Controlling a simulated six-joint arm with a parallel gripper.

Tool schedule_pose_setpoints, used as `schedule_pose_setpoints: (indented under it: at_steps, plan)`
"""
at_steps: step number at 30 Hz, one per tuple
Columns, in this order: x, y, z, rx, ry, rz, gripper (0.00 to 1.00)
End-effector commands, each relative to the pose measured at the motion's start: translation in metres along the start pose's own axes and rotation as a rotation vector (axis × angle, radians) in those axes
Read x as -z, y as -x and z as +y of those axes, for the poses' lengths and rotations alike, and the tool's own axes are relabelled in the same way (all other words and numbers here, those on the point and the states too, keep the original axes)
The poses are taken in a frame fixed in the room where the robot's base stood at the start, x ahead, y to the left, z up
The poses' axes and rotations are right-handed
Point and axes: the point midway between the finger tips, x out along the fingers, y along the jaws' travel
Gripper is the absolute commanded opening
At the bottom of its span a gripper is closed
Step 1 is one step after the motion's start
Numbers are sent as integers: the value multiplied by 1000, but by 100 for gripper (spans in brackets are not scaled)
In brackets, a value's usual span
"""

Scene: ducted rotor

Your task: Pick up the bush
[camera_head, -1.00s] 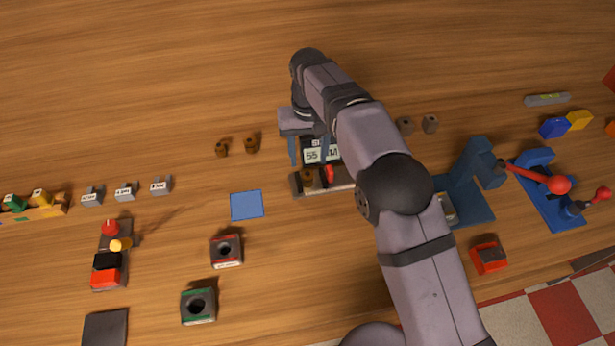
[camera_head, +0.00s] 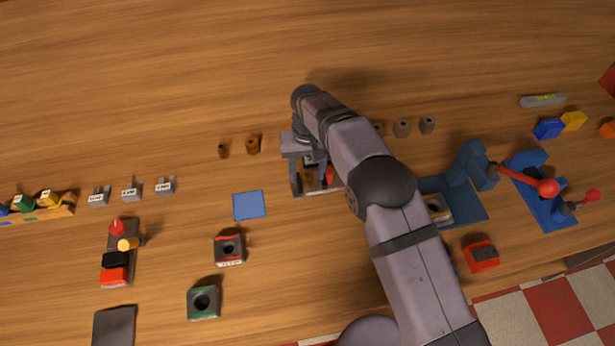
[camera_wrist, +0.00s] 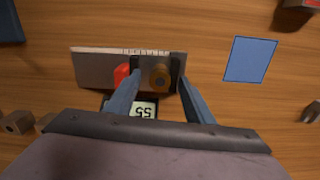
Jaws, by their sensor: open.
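A brown round bush (camera_wrist: 160,77) with a central hole sits on a grey measuring block (camera_wrist: 100,68), right beside a red part (camera_wrist: 122,76). My gripper (camera_wrist: 157,68) is open, with one blue-grey finger on each side of the bush. The left finger comes down between the bush and the red part. I cannot tell whether either finger touches the bush. In the head view my gripper (camera_head: 310,182) is over the block, and the bush there is mostly hidden between the fingers. A display reading 55 (camera_wrist: 144,110) shows partly between the fingers.
Two other brown bushes (camera_head: 253,145) stand left of my gripper, and several duller ones (camera_head: 402,128) stand right. A blue square (camera_head: 249,205) lies flat nearby. A blue fixture (camera_head: 455,190) stands right of the arm.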

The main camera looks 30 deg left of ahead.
Motion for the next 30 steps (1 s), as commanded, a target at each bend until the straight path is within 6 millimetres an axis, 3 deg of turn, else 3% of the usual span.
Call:
schedule_pose_setpoints:
  at_steps: [2, 8, 20, 30]
  plan:
    - [0, 0, 0, 0, 0, 0, 48]
    - [0, 0, 0, 0, 0, 1, 3]
    - [2, 6, 0, 1, 0, 5, 1]
    - [2, 54, 0, 2, 0, 7, 1]
